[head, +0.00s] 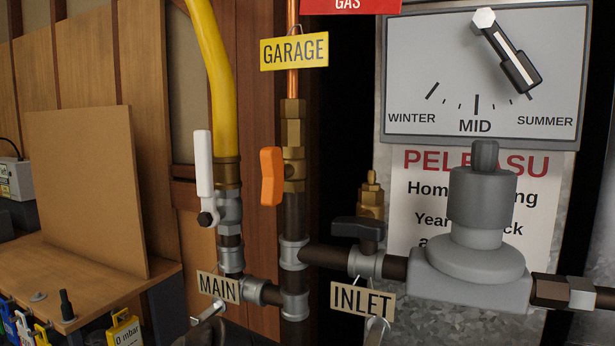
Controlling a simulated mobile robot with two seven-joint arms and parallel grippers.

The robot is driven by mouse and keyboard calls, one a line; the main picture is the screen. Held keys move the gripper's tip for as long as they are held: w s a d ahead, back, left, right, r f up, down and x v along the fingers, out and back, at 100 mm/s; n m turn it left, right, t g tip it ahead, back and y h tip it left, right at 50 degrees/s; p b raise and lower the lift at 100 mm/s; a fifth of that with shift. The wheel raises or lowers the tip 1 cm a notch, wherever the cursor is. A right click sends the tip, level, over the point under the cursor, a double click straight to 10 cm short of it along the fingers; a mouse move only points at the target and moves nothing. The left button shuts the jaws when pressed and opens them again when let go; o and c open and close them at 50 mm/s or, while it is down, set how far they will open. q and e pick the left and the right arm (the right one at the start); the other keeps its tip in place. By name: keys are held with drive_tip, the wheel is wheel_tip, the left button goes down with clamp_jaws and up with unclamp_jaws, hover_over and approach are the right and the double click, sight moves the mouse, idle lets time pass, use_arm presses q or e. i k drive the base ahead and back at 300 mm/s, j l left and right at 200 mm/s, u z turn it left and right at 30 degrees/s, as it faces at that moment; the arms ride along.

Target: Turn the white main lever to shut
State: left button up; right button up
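The white main lever (204,163) stands upright, in line with its vertical pipe, on a grey valve below the yellow pipe. Its pivot is at its lower end, above the tan MAIN tag (218,287). A small metal piece below this tag looks like the tip of my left gripper (208,313), apart from and well below the lever. Another metal piece under the INLET tag looks like the tip of my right gripper (377,329). Both are mostly cut off by the bottom edge, so their opening cannot be made out.
An orange lever (271,176) stands upright close to the right, under the yellow GARAGE tag (294,51). A black lever (358,229) lies across the INLET valve. A grey regulator (475,240) and dial panel (480,75) are at right. A wooden bench (100,285) is at left.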

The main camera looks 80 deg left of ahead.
sight(209, 217)
drive_tip(key=k+j+u, duration=0.4)
drive_tip(key=u, duration=1.9)
drive_tip(key=k+j+z, duration=0.25)
drive_tip(key=j, duration=0.1)
